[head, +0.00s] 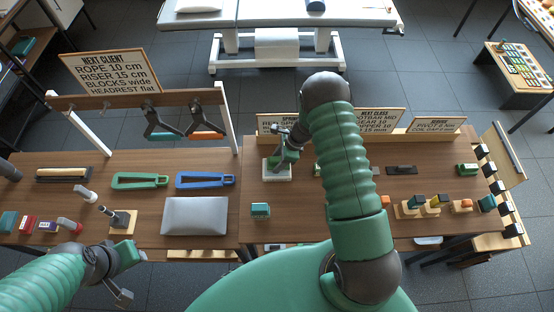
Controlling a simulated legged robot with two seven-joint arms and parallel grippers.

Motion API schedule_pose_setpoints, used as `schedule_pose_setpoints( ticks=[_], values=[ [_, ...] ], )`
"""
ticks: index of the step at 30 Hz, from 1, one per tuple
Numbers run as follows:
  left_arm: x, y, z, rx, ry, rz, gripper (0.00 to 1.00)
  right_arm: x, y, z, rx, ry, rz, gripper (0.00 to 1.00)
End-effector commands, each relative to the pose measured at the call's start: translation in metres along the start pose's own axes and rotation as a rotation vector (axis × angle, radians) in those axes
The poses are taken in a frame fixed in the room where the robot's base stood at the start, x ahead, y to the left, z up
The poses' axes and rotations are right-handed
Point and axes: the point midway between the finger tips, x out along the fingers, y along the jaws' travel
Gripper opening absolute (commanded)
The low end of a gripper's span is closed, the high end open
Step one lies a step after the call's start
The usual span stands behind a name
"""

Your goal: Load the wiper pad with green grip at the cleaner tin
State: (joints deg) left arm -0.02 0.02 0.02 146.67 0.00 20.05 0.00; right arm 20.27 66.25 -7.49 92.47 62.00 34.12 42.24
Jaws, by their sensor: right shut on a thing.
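My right gripper (283,150) points down at the back left of the right-hand table. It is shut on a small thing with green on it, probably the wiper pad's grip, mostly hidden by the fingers. Directly below is a low pale, box-like thing (278,176), which may be the cleaner tin. I cannot tell whether the held thing touches it. My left gripper (122,296) is low at the left, in front of the table edge; its fingers are too small to read.
A grey cushion (195,216), a green frame (140,180) and a blue frame (205,180) lie on the left table. A small green block (260,210) stands in front of the pale thing. Signs (375,121) line the back edge. Several small blocks are at right.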

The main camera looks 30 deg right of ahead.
Motion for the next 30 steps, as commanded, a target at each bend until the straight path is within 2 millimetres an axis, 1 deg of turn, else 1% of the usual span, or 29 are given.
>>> schedule_pose_setpoints(
  ticks=[6, 30],
  values=[
    [-0.0005, -0.0002, -0.0001, 0.000, 0.000, 0.000, 0.36, 0.0001, 0.0007, 0.0031, -0.001, 0.001, 0.000, 0.20],
    [0.0056, -0.0002, 0.0014, 0.000, 0.000, 0.000, 0.36, 0.0066, 0.0000, -0.0009, -0.001, 0.000, 0.001, 0.20]
  ],
)
